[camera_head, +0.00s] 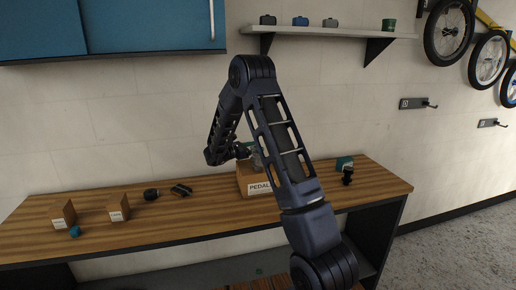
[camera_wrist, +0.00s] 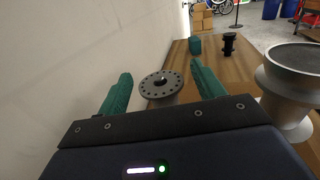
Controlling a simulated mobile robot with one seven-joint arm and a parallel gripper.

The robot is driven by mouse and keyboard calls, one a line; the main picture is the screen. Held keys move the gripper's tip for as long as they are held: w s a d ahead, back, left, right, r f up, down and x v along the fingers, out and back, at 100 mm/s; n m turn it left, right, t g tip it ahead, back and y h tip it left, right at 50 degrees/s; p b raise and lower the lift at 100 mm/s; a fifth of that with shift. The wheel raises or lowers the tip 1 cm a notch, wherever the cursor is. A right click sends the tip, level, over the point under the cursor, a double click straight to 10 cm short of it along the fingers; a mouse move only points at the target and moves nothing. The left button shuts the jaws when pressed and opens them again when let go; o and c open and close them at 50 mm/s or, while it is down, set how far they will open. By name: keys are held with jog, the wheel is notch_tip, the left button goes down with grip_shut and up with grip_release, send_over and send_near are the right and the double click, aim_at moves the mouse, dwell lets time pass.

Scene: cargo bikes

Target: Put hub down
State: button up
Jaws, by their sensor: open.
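In the wrist view a grey metal hub (camera_wrist: 163,86) with a ring of small holes in its flange lies between and just beyond the two green fingers of my gripper (camera_wrist: 161,73). The fingers are spread apart, with a visible gap to the hub on both sides. The hub's lower part is hidden by the gripper body. A larger-looking grey flanged part (camera_wrist: 288,88), hub-like and open at the top, stands close on the right. A black hub (camera_wrist: 229,44) stands upright farther back; the head view also shows it (camera_head: 347,175). My arm hides much of the gripper area there.
A cardboard box marked PEDAL (camera_head: 259,187) is on the wooden workbench (camera_head: 200,213) beside my arm. A green box (camera_head: 343,163) is at the right. Two small boxes (camera_head: 63,214) (camera_head: 118,207) and dark parts (camera_head: 151,194) lie left. The wall is close behind.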

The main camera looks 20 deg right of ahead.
jog(key=v, duration=0.9)
jog(key=shift+a, duration=0.2)
jog(key=w+d+r+n+t+y, duration=0.2)
jog(key=w+r+n+t+y, duration=0.2)
jog(key=r+n+t+y, duration=0.7)
jog(key=s+a+r+n+y, duration=0.1)
jog(key=s+r+n+y, duration=0.3)
jog(key=n, duration=0.5)
jog(key=s+a+r+n+y, duration=0.1)
jog(key=s+r+n+y, duration=0.1)
jog(key=s+r+n, duration=0.4)
jog(key=s+d+f+n+g, duration=0.2)
jog(key=s+n, duration=0.6)
jog(key=s, duration=0.4)
jog(key=s+d+f+n+g, duration=0.2)
jog(key=s+d+n+g, duration=0.2)
jog(key=s+n, duration=0.5)
jog(key=s+d+f+n+g, duration=0.2)
jog(key=s+n, duration=0.6)
jog(key=s, duration=0.8)
jog(key=shift+d+f+g+y, duration=0.35)
jog(key=shift+f+g, duration=0.25)
jog(key=shift+g, duration=0.6)
